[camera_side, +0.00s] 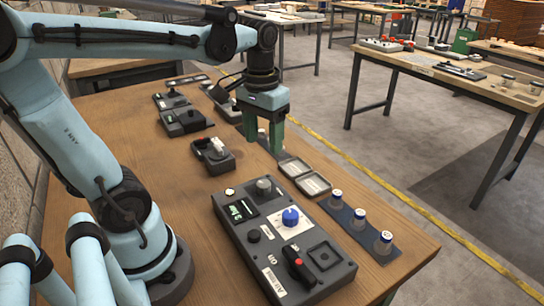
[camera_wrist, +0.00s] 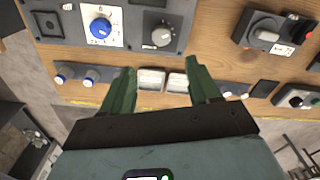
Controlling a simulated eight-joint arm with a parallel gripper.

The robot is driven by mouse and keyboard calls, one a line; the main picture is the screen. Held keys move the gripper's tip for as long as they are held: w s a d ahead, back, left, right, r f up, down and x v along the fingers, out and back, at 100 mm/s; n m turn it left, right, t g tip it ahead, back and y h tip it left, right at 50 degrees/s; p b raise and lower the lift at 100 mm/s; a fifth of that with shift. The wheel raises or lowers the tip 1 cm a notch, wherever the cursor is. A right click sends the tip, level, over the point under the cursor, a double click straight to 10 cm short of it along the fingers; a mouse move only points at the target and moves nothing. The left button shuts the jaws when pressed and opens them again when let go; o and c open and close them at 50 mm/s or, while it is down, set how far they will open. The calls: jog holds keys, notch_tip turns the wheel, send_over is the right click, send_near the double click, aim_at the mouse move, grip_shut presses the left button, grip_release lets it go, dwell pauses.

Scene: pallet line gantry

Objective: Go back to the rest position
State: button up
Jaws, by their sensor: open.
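My gripper (camera_side: 265,135) hangs from my pale blue arm above the far right part of the wooden table (camera_side: 150,150) in the side view. Its two green fingers point down and stand apart, with nothing held between them. In the wrist view my gripper (camera_wrist: 158,78) is also open. Two small light trays (camera_wrist: 165,80) show between and beyond its fingers there. I cannot tell the exact height of the fingertips above the table.
A dark control box (camera_side: 285,240) with a blue knob (camera_side: 290,217) stands at the table's front. Blue-capped jars (camera_side: 360,218) stand on a dark strip at the right edge. Smaller switch boxes (camera_side: 212,155) stand behind. A yellow floor line (camera_side: 400,200) runs past the table.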

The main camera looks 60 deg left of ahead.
jog(key=d+f+m+t, duration=0.3)
jog(key=d+t, duration=0.3)
jog(key=t, duration=0.1)
jog(key=shift+w+m, duration=0.3)
jog(key=shift+w, duration=0.05)
jog(key=shift+d, duration=0.1)
dwell(1.1)
